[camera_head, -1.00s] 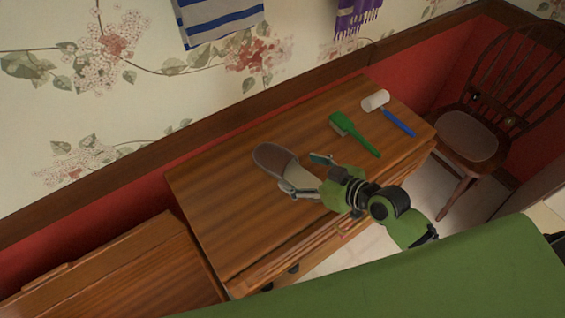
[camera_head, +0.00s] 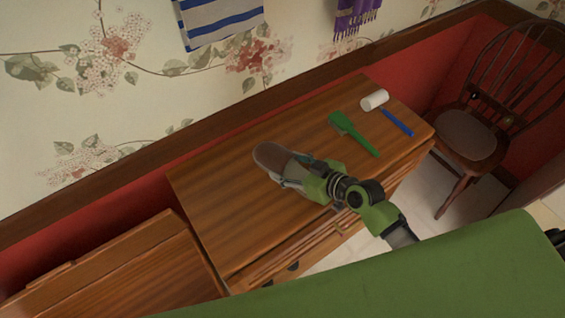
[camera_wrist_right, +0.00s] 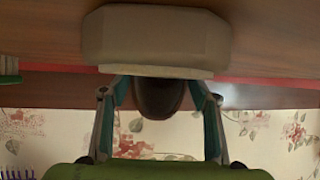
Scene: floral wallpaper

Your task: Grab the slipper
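The slipper (camera_head: 270,157) lies on the wooden chest top, its brown end pointing to the upper left. Its paler part is mostly hidden by my right gripper (camera_head: 292,169). The fingers reach along both sides of the slipper, apart from each other. In the right wrist view the slipper (camera_wrist_right: 155,38) shows as a wide pale block with a dark part below it. My right gripper (camera_wrist_right: 160,95) has its two fingers spread there, one on each side of the dark part. Whether they touch it is unclear. My left gripper is not in view.
A green brush (camera_head: 352,132) and a lint roller (camera_head: 376,100) with a blue handle lie at the right of the chest top (camera_head: 222,205). The chest's left part is bare. A wooden chair (camera_head: 467,135) stands at the right. The wall is behind.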

